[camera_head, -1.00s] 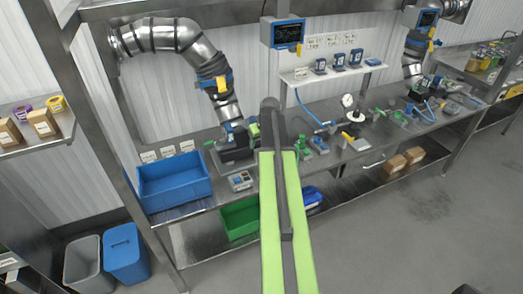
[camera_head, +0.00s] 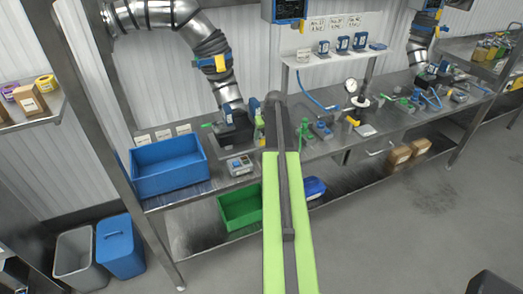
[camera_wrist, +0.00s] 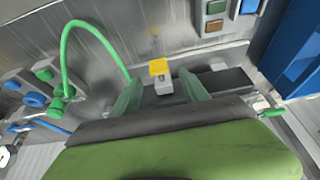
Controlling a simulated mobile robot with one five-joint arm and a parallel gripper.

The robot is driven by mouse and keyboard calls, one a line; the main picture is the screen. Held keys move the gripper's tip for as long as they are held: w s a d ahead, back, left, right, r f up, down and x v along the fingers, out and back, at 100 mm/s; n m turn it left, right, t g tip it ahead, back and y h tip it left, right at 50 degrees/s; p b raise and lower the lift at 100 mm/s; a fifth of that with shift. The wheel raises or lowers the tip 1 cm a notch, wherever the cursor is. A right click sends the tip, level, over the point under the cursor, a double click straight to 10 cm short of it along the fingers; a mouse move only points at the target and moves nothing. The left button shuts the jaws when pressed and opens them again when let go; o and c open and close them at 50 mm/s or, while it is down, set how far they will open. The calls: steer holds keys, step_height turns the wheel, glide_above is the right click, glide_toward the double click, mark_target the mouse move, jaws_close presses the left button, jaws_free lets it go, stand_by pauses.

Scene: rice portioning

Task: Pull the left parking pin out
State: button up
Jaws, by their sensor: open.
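My arm (camera_head: 280,215) reaches over the bench at the left station, and its own body hides the gripper in the head view. In the wrist view my gripper (camera_wrist: 160,88) is open, its two green fingers apart. A small grey piece with a yellow top (camera_wrist: 158,68) shows between and beyond the fingertips; I cannot tell if they touch it. A green handle (camera_wrist: 272,113) sticks out at the right end of the dark station base (camera_wrist: 222,82). The green handle also shows in the head view (camera_head: 207,125). I cannot tell for certain which piece is the left parking pin.
A blue bin (camera_head: 168,165) stands left on the steel bench, with a small button box (camera_head: 240,165) beside it. A green hose (camera_wrist: 75,28) loops near the left finger in the wrist view. A ribbed metal duct (camera_head: 215,65) hangs above the station.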

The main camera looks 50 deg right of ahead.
mark_target(262, 140)
steer(key=b+x, duration=0.3)
steer(key=x, duration=0.2)
steer(key=shift+f, duration=0.15)
jaws_close()
steer(key=shift+a, duration=0.1)
stand_by(1.0)
